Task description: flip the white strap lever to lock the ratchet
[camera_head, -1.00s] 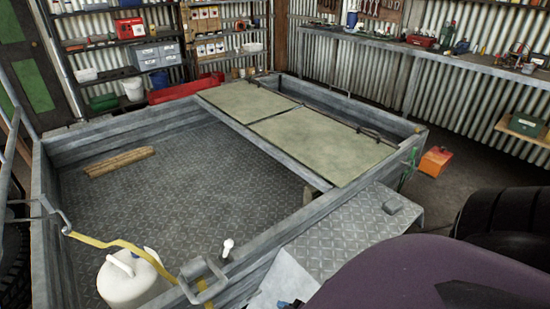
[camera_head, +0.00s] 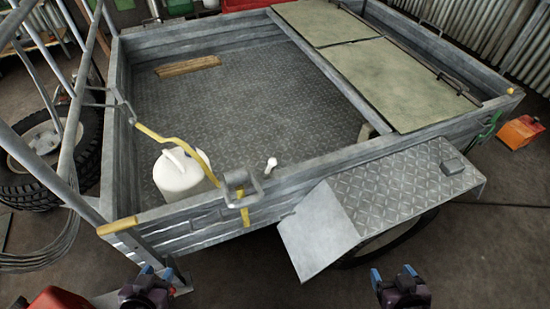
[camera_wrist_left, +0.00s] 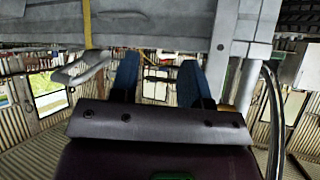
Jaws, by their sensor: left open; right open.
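A small white lever (camera_head: 271,165) sticks up just inside the trailer's near side wall. A grey metal ratchet (camera_head: 241,190) with a loop-shaped handle sits on that wall's top rail, left of the lever. A yellow strap (camera_head: 178,146) runs from the left wall to the ratchet, and a short end hangs below it. My left gripper (camera_head: 157,271) is open and empty, outside the trailer, below and left of the ratchet. In the left wrist view its two blue fingers (camera_wrist_left: 157,75) are apart with nothing between them. My right gripper (camera_head: 393,272) is open and empty below the fender.
A white jug (camera_head: 180,176) stands inside the trailer behind the strap. The diamond-plate fender (camera_head: 385,187) juts out from the near wall. A red object (camera_head: 60,300) lies at lower left. Dark floor between my grippers is clear.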

